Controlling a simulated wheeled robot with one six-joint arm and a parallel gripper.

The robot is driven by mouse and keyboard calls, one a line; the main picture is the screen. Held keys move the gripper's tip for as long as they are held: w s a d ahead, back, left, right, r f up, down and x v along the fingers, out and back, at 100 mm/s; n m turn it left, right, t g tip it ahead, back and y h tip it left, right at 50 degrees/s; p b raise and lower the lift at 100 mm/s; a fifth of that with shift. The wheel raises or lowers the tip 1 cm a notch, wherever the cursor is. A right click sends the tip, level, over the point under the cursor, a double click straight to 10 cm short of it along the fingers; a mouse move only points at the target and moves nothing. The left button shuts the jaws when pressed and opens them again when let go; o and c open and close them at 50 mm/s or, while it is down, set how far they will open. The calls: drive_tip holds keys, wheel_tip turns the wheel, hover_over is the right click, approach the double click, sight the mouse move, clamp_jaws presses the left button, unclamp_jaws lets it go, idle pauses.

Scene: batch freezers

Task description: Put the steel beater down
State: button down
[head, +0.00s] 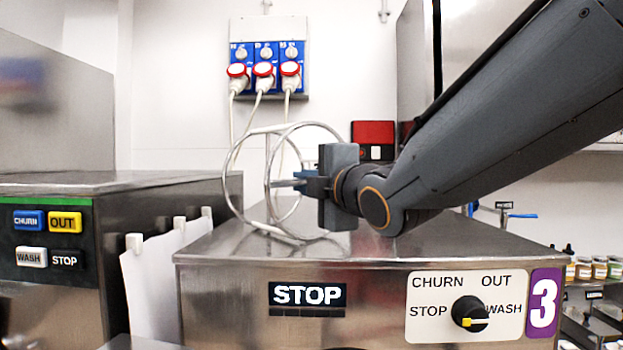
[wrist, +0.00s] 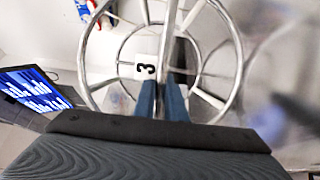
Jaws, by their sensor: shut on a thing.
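The steel beater (head: 228,190) is a frame of shiny round wire rings joined by bars. In the head view it is at the left end of my arm, over the steel top of the number 3 machine (head: 390,250). My gripper (head: 300,184) is shut on a bar of the beater. In the wrist view the two blue fingers (wrist: 162,100) close on the central bar, with the beater's rings (wrist: 238,60) around them. The beater's lowest part overlaps the machine top; I cannot tell whether it touches.
A second machine (head: 60,250) with CHURN, OUT, WASH and STOP buttons stands at the left. A white sheet (head: 160,285) hangs between the machines. A wall socket box (head: 268,60) with cables is behind. Shelves with jars (head: 600,268) are at the right. The machine top's right part is clear.

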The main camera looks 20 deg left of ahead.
drive_tip(key=shift+f, duration=0.2)
drive_tip(key=c, duration=1.8)
unclamp_jaws()
